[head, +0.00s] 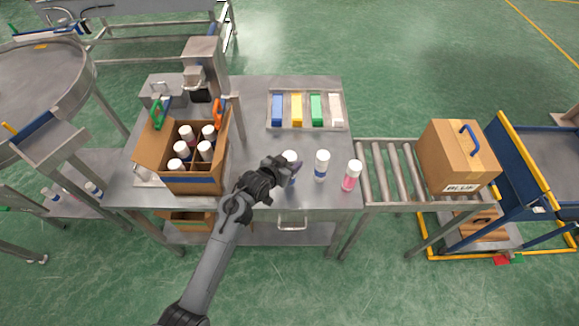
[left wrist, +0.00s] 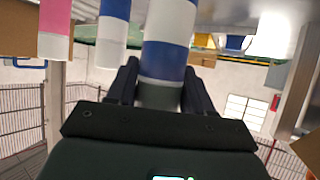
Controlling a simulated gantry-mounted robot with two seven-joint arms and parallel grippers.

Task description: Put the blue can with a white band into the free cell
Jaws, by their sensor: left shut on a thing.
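My left gripper (head: 288,169) is shut on the blue can with a white band (head: 292,181), near the front edge of the table. In the left wrist view this can (left wrist: 168,50) stands between the two fingers (left wrist: 160,92), gripped near its cap end. Its far end is out of that view, so I cannot tell if it touches the table. The open carton (head: 194,185) stands to the left and holds several white-capped cans. Its front right cell (head: 203,167) looks free, though the front wall partly hides it. My right gripper is not in view.
A white can with a blue band (head: 321,166) and a pink can (head: 351,178) stand just right of the held can. A tray of coloured blocks (head: 297,128) lies behind. A crimping machine (head: 202,70) rises behind the carton. A roller conveyor (head: 400,172) carries a closed box (head: 456,160).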

